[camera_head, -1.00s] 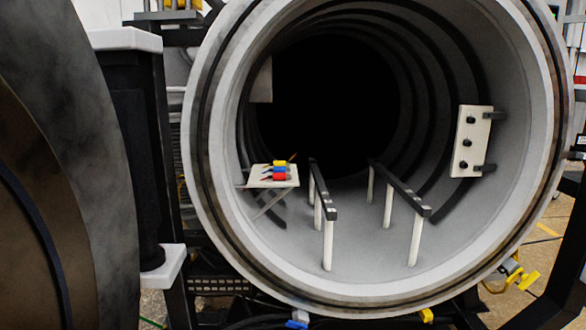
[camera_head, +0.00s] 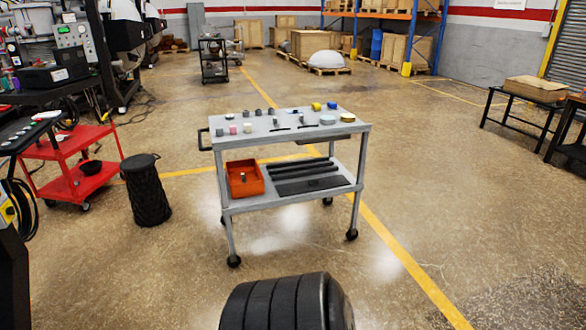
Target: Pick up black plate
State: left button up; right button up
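A flat black plate (camera_head: 313,184) lies on the lower shelf of a grey wheeled cart (camera_head: 230,206), at the front right of that shelf. Several long dark bars (camera_head: 304,169) lie just behind it. An orange bin (camera_head: 245,179) sits to its left on the same shelf. Neither of my grippers is in view, so I cannot see what they hold.
The cart's top holds several small parts and tape rolls. A black stool (camera_head: 146,190) and a red cart (camera_head: 72,165) stand at left. A black ribbed object (camera_head: 285,303) is at the bottom centre. Open floor surrounds the cart, with a table (camera_head: 522,103) at right.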

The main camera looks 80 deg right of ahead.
aim_at(299, 187)
jog(key=z, duration=2.9)
jog(key=i+u, duration=0.1)
jog(key=i, duration=0.4)
jog(key=i+l, duration=0.15)
jog(key=i, duration=0.35)
jog(key=i+l+u, duration=0.15)
jog(key=i, duration=0.35)
